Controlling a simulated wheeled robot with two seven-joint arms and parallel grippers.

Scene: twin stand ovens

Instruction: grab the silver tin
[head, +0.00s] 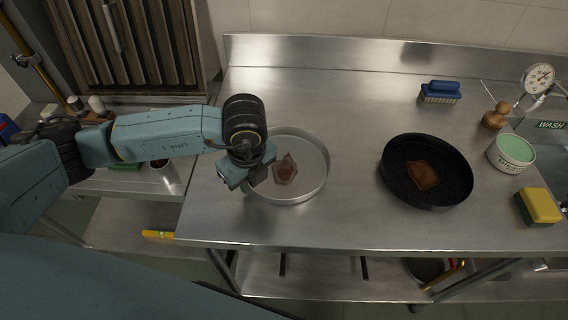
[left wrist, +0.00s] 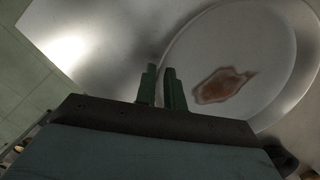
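The silver tin (head: 312,178) is a round, shallow pan on the steel counter, with a brown stain (head: 285,169) on its floor. It also shows in the left wrist view (left wrist: 270,60), with the stain inside. My left gripper (head: 247,187) is at the tin's left rim, pointing down. In the left wrist view its two green fingers (left wrist: 161,85) stand a small gap apart, with the tin's wall running close to that gap. I see no clear grip on the rim; the fingers hide part of it. My right gripper is not in view.
A black pan (head: 398,188) with a brown stain stands to the right. Beyond it are a green-topped tub (head: 512,152), a yellow sponge (head: 542,205), a wooden-handled tool (head: 496,115) and a blue brush (head: 440,92). The counter (head: 330,95) behind the tin is clear.

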